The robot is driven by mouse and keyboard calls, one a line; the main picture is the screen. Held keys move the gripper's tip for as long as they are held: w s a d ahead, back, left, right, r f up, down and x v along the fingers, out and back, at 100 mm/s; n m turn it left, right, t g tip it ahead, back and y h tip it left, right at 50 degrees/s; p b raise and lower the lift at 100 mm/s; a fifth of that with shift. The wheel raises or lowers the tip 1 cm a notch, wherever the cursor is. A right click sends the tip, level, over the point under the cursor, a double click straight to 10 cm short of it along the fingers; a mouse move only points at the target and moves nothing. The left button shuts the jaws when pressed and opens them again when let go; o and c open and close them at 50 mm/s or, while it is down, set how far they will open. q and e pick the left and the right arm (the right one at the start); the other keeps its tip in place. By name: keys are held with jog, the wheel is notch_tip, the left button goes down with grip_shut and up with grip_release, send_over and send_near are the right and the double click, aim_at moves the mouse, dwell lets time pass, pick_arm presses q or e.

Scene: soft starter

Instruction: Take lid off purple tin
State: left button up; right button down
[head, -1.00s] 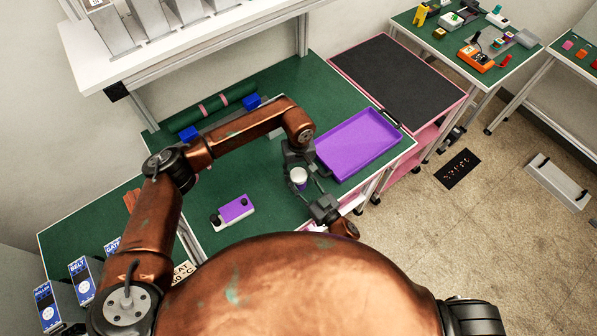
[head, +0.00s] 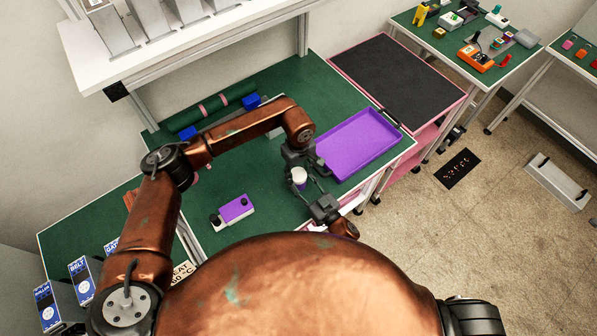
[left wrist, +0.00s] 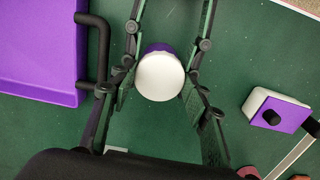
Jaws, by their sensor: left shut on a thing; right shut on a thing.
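The purple tin (left wrist: 158,48) shows as a purple edge beneath its round white lid (left wrist: 160,77) in the left wrist view. In the head view the white lid (head: 299,174) is on top, between my two grippers. My left gripper (head: 297,164) reaches it from the far side and is shut on the lid. My right gripper (head: 310,187) comes from the near right and is shut on the tin, low down. The fingers hide most of the tin's body, and I cannot tell whether there is a gap under the lid.
A purple tray (head: 358,143) lies right of the grippers on the green table (head: 262,225). A purple-and-white box with black knobs (head: 233,209) is to the left. A dark green roll (head: 218,104) and blue blocks lie at the back. Green tabletop around the box is clear.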

pick_arm(q)
jog(key=shift+w+a, duration=0.1)
pick_arm(e)
jog(key=shift+d+f, duration=0.25)
jog(key=shift+f, duration=0.3)
pick_arm(q)
jog(key=o, duration=1.3)
jog(key=shift+r, duration=0.1)
pick_arm(e)
jog(key=shift+s, duration=0.1)
pick_arm(q)
jog(key=shift+r, duration=2.15)
pick_arm(e)
jog(key=shift+a, duration=0.1)
jog(key=c, duration=1.5)
grip_release()
jog(key=o, duration=0.3)
jog(key=shift+r, duration=0.15)
jog(key=shift+o, duration=0.8)
jog(key=shift+a+r, duration=0.1)
jog(key=shift+r, duration=0.05)
